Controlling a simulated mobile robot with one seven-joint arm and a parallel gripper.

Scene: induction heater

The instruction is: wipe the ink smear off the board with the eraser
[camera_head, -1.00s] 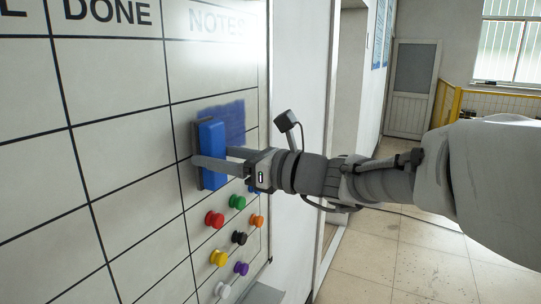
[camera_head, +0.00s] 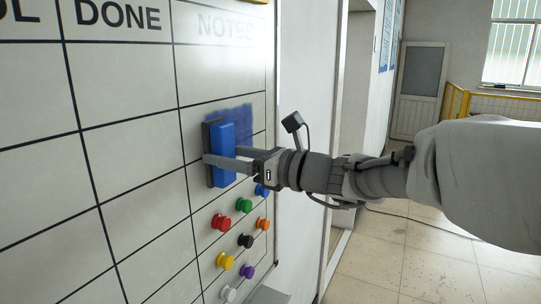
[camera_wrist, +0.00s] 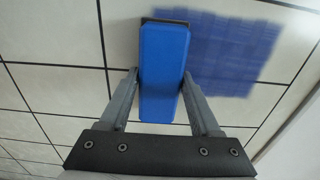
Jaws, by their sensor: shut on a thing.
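The blue eraser (camera_head: 223,152) with a dark pad is held upright against the white board (camera_head: 130,200), in the NOTES column. My gripper (camera_head: 222,163) is shut on the eraser, with one finger on each side; the wrist view shows this grip too (camera_wrist: 155,95). The pad seems to be at the board, but I cannot tell if it presses. The blue ink smear (camera_head: 241,123) lies just right of and behind the eraser. In the wrist view the smear (camera_wrist: 230,55) spreads to the right of the eraser, whose left side borders clean board.
Several coloured magnets sit on the board below the eraser, among them a red one (camera_head: 221,222) and a green one (camera_head: 244,205). A grey tray (camera_head: 268,295) is at the board's lower edge. A doorway and open floor (camera_head: 400,260) lie to the right.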

